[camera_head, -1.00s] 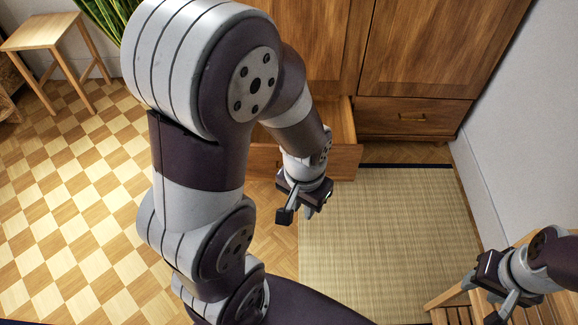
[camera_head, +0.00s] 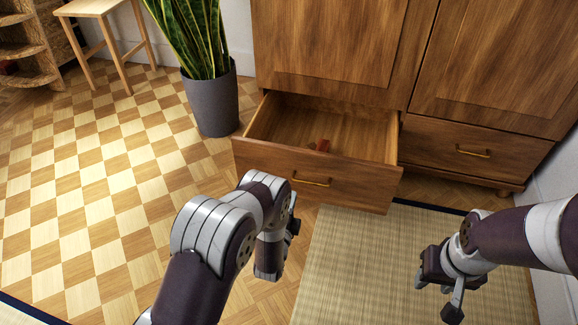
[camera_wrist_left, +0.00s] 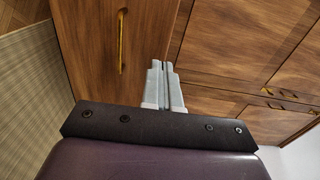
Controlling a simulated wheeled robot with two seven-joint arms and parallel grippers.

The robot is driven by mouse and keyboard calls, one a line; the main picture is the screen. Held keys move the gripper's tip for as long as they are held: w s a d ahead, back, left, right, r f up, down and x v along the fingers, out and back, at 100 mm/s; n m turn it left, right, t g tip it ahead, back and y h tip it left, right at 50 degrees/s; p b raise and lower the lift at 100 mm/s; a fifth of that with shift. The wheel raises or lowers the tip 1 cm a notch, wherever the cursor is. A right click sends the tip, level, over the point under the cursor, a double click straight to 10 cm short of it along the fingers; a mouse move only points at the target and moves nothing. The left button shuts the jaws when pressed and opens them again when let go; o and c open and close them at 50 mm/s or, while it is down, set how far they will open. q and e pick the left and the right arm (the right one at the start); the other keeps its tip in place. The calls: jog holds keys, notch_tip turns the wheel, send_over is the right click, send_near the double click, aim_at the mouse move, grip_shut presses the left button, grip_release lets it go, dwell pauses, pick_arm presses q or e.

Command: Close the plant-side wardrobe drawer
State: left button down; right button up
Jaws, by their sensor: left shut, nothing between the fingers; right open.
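The plant-side wardrobe drawer (camera_head: 310,178) is pulled well out, with a brass handle (camera_head: 312,182) on its front and a small reddish-brown item (camera_head: 320,145) inside. My left gripper (camera_head: 292,228) is in front of the drawer, near the handle and apart from it in the head view, partly hidden by its own arm. In the left wrist view its fingers (camera_wrist_left: 163,85) are together and empty, with the drawer front (camera_wrist_left: 100,60) and handle (camera_wrist_left: 122,40) beyond them. My right gripper (camera_head: 436,292) is open and empty over the mat at the right.
The wardrobe (camera_head: 340,45) stands behind, with its other drawer (camera_head: 465,150) shut at the right. A potted plant (camera_head: 212,105) stands left of the open drawer, and a wooden stool (camera_head: 95,10) is farther left. A tatami mat (camera_head: 345,260) lies in front. The checkered floor at left is clear.

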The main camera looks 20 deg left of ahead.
aim_at(305, 158)
pick_arm(q)
jog(key=w+b, duration=0.7)
jog(key=w, duration=0.6)
jog(key=shift+f, duration=0.2)
jog(key=shift+w+r+b, duration=0.15)
jog(key=shift+w+b, duration=0.25)
jog(key=shift+w, duration=0.05)
pick_arm(e)
notch_tip(305, 158, down, 8)
pick_arm(q)
jog(key=shift+w, duration=0.1)
